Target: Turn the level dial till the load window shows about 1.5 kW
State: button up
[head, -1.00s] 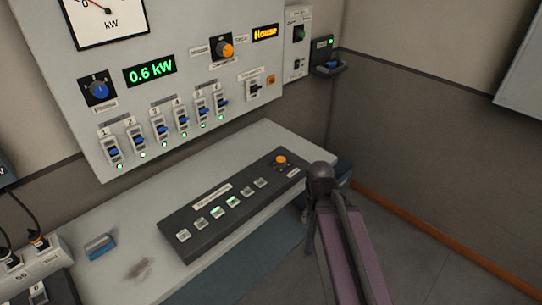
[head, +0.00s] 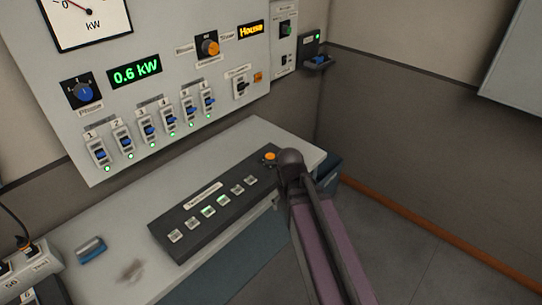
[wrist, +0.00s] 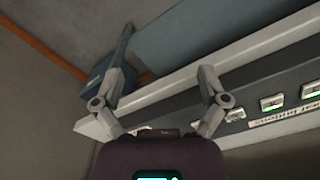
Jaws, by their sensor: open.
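The load window (head: 135,73) on the wall panel reads 0.6 kW in green. An orange dial (head: 270,156), which looks like the level dial, sits at the right end of the dark button console (head: 160,229); its label is too small to read. My arm's dark end is just right of this dial in the head view. My gripper (wrist: 162,72) is open and empty in the wrist view, its fingers spread over the console's edge. The head view does not show the fingertips clearly. I cannot make out the dial in the wrist view.
Another orange knob (head: 209,47) and a blue knob (head: 83,92) are on the wall panel, above a row of blue switches. Square buttons line the console, some lit green. A blue object (head: 90,249) lies on the desk's left. Floor is open at right.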

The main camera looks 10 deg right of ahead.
aim_at(270, 156)
jog(key=w+r+n+p, duration=0.3)
jog(key=w+n, duration=0.1)
jog(key=w, duration=0.5)
jog(key=w+r+n+p, duration=0.3)
jog(key=w+r+n, duration=0.1)
jog(key=w, duration=0.5)
jog(key=w+r+n+p, duration=0.3)
jog(key=w+n+p, duration=0.1)
jog(key=w, duration=0.5)
jog(key=shift+r, duration=0.35)
jog(key=shift+a+f, duration=0.1)
jog(key=shift+f, duration=0.05)
notch_tip(270, 156, down, 13)
jog(key=b, duration=1.3)
jog(key=shift+f+b, duration=0.2)
jog(key=shift+b, duration=0.1)
jog(key=shift+s, duration=0.1)
jog(key=c, duration=1.2)
